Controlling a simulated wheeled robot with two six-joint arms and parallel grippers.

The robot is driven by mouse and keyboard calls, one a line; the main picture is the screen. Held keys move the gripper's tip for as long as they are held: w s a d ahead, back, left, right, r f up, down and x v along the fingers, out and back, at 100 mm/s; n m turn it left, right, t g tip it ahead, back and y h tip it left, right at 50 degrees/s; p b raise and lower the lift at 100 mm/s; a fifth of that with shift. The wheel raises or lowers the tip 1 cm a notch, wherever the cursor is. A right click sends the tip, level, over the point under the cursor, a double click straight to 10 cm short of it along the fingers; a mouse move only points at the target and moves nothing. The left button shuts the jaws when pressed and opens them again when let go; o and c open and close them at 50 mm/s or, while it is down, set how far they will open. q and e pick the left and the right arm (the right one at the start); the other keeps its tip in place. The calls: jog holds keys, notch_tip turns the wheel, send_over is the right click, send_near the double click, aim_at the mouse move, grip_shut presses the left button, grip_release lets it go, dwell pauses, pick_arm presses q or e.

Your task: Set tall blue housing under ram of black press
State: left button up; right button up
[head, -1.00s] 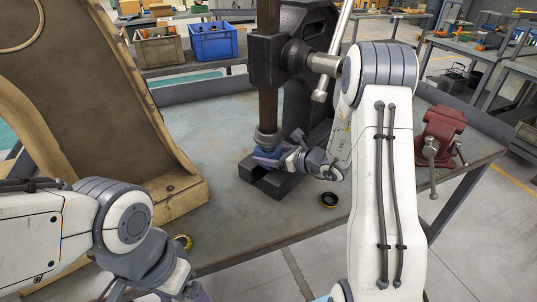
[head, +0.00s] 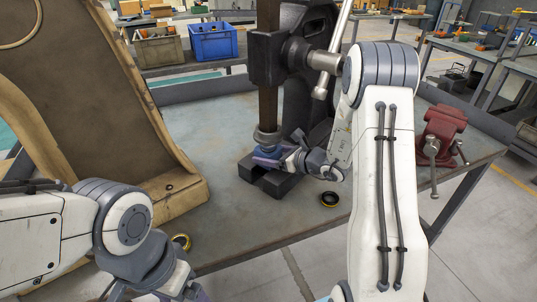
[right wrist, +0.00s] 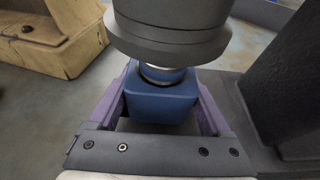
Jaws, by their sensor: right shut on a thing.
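The black press (head: 300,85) stands on the bench with its ram (head: 267,90) pointing down over a dark base block (head: 270,182). My right gripper (head: 270,158) is at the ram's lower end, just above the block. In the right wrist view the blue housing (right wrist: 160,103) sits between the two purple fingers of the right gripper (right wrist: 160,92), which is shut on it. The ram's round end (right wrist: 170,30) is directly above the housing and hides part of its top; a metal ring shows between them. Contact with the block is hidden. My left gripper (head: 178,290) is partly cut off at the bottom edge.
A large brown angled casting (head: 110,110) stands at left. A red vise (head: 441,135) is at right. The press lever (head: 335,50) rises beside the right arm.

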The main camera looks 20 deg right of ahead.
jog(key=shift+f+b, duration=0.35)
jog(key=o, duration=1.4)
jog(key=shift+c, duration=0.2)
jog(key=shift+f, duration=0.1)
jog(key=shift+s+d, duration=0.1)
jog(key=b+v, duration=0.1)
jog(key=v, duration=0.9)
jog(key=shift+r, duration=0.2)
